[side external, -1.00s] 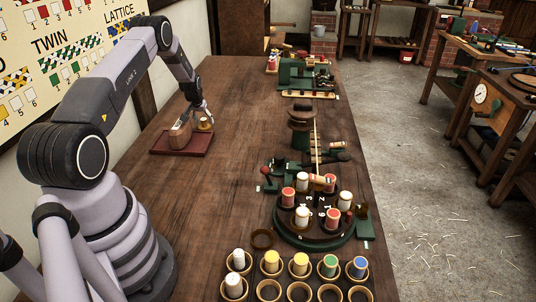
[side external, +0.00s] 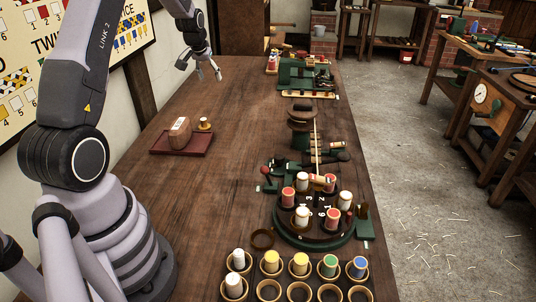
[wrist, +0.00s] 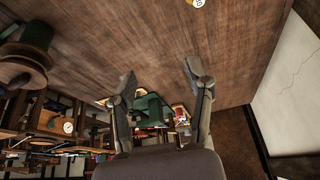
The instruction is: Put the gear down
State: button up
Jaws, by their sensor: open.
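A small brass-coloured piece (side external: 205,124), which looks like the gear, stands at the far right corner of a dark red tray (side external: 200,146). I cannot tell whether it rests on the tray or just behind it, and its teeth are too small to make out. A brown block (side external: 180,132) with a pale face stands by the tray's far edge. My gripper (side external: 199,71) is open and empty, well above the table and beyond the tray. In the wrist view my gripper (wrist: 160,78) shows its two fingers spread with nothing between them. A round pale label (wrist: 198,2) is cut off at the top edge there.
A round green-edged stand (side external: 345,240) with red and white spools is at the near right. A rack of coloured spools (side external: 300,263) is in front. Green machines (side external: 300,75) stand at the far end. The table's middle left (side external: 200,200) is bare.

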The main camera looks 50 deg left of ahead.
jog(key=s+d+r+m, duration=0.2)
jog(key=d+r, duration=0.9)
jog(key=d, duration=0.1)
jog(key=s+d+r+m+t+h, duration=0.1)
jog(key=s+d+r, duration=0.3)
jog(key=s+d, duration=0.3)
jog(key=s+d+r+m+h, duration=0.1)
jog(key=s+d+r, duration=0.3)
jog(key=s+d, duration=0.4)
jog(key=shift+s+d+r+m+t, duration=0.25)
jog(key=shift+d+m+t, duration=0.15)
jog(key=shift+d+m, duration=0.5)
jog(key=shift+o, duration=0.4)
jog(key=s+d+f+m, duration=0.1)
jog(key=s+d, duration=0.3)
jog(key=s, duration=0.5)
jog(key=shift+s+f+m+h, duration=0.3)
jog(key=shift+f+h, duration=0.05)
jog(key=shift+h, duration=0.05)
